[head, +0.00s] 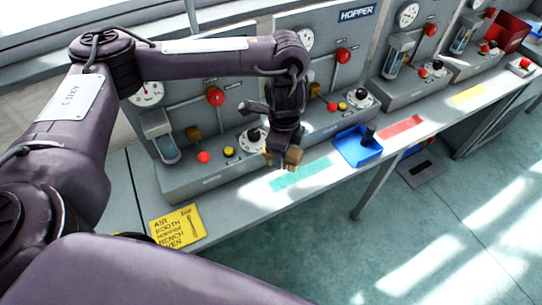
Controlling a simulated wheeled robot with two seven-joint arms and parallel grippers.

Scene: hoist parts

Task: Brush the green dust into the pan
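The green patch (300,174) lies as a flat strip on the grey bench top, apparently the green dust. The blue pan (352,154) sits on the bench just right of it, with a black upright handle (368,136). My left gripper (282,158) points down just above and behind the left end of the green patch. Tan and dark parts show at its tip; I cannot tell whether they are its fingers or a held brush. Any gap between the fingers is unclear. No separate brush can be made out. My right gripper is not in view.
Control panels with gauges, red knobs and dials line the back of the bench. A red strip (401,129) and a yellow strip (468,94) lie right of the pan. A yellow sign (178,227) is at the front left. The bench's front edge runs close to the pan.

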